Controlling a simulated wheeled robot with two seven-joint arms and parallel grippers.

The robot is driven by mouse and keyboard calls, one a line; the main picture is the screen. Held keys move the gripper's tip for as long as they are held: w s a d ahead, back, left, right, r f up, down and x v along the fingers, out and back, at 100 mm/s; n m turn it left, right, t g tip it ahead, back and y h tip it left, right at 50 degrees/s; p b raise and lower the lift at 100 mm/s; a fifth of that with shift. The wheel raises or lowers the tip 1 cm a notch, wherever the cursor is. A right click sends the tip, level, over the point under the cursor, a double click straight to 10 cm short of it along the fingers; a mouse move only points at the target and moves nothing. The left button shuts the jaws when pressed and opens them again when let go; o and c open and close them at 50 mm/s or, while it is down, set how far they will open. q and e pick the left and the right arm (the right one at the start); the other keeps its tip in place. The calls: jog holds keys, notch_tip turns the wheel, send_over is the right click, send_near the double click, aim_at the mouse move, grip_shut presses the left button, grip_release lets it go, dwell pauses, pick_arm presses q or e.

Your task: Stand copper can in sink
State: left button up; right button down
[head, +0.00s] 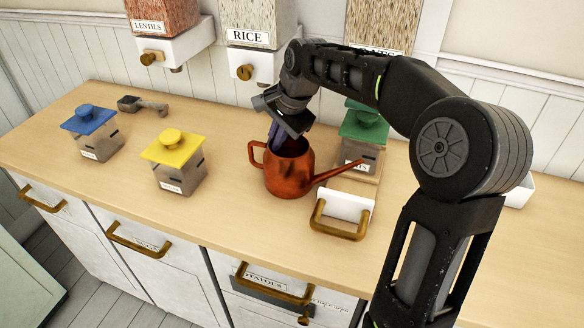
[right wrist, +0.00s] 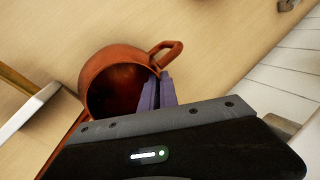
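The copper can (head: 288,175) is a reddish watering can standing upright on the wooden counter, its spout pointing right and its loop handle on the left. My right gripper (head: 276,132) reaches down to its rim from behind. In the right wrist view, the purple fingers (right wrist: 158,88) are close together at the rim of the can (right wrist: 92,72), beside the handle, and appear closed on the can's wall. The can's far rim is partly hidden by the gripper in the head view. My left gripper is not in view. No sink can be made out.
Canisters with blue (head: 90,118), yellow (head: 172,147) and green (head: 364,125) lids stand on the counter. A white brass-handled piece (head: 345,207) lies right of the can, near the spout. Dispensers (head: 262,65) hang behind. A white object (head: 520,191) shows partly behind my arm.

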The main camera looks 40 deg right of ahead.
jog(key=shift+a+r, duration=0.1)
jog(key=shift+r, duration=0.05)
dwell(0.5)
jog(key=shift+a+r, duration=0.1)
jog(key=shift+r, duration=0.15)
notch_tip(320, 180, up, 6)
jog(key=shift+f, duration=0.1)
jog(key=s+a+b, duration=0.4)
jog(key=s+a, duration=0.7)
jog(key=a, duration=0.5)
jog(key=shift+s+r+b, duration=0.2)
jog(key=shift+b, duration=0.1)
